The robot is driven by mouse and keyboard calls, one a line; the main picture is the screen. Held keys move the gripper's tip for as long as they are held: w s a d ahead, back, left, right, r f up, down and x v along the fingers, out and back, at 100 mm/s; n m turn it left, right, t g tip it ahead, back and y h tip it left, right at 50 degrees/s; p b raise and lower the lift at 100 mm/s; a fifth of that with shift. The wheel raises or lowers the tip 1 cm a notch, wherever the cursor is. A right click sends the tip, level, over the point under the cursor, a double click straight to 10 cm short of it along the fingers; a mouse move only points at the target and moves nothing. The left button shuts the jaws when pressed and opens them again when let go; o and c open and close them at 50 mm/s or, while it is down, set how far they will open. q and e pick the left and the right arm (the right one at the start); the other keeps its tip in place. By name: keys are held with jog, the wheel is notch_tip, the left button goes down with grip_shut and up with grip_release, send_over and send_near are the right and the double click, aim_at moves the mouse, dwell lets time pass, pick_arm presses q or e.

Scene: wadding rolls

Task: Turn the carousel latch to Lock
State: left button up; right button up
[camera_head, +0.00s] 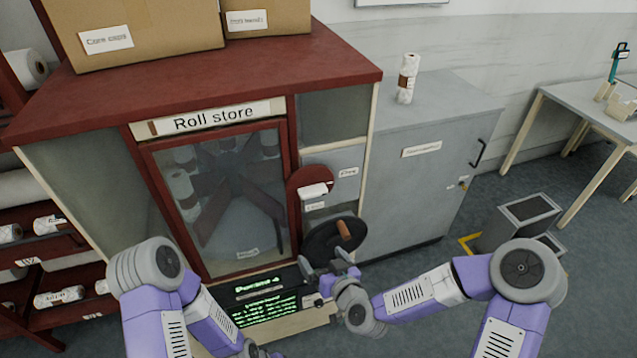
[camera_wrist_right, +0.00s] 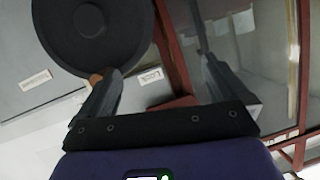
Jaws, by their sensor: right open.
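The carousel latch is a dark red disc with a white bar handle (camera_head: 313,190) on the grey panel of the roll store. The bar lies nearly level. A "Free" label (camera_head: 348,172) is at its upper right. A small label (camera_head: 315,207) below it is hard to read; in the right wrist view a label (camera_wrist_right: 150,77) appears to read "Lock", beside a red edge (camera_wrist_right: 175,103). My right gripper (camera_head: 328,262) is open and empty, below the latch and close to the black handwheel (camera_head: 322,240). My left arm shows at lower left; its gripper is out of frame.
The handwheel has a wooden knob (camera_head: 345,230) and fills the upper left of the right wrist view (camera_wrist_right: 90,30). A console with green text (camera_head: 265,310) sits below the glazed door (camera_head: 235,200). A grey cabinet (camera_head: 430,150) with a roll on top (camera_head: 407,78) stands to the right.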

aim_at(315, 195)
notch_tip(315, 195, up, 13)
jog(key=w+t+p, duration=0.1)
jog(key=w+t, duration=0.2)
jog(key=t, duration=0.1)
pick_arm(q)
jog(key=shift+w+r, duration=0.1)
jog(key=shift+r, duration=1.05)
pick_arm(e)
jog(key=shift+n+h, duration=0.4)
jog(key=shift+d+x, duration=0.2)
jog(key=shift+x, duration=3.05)
jog(key=shift+r, duration=0.1)
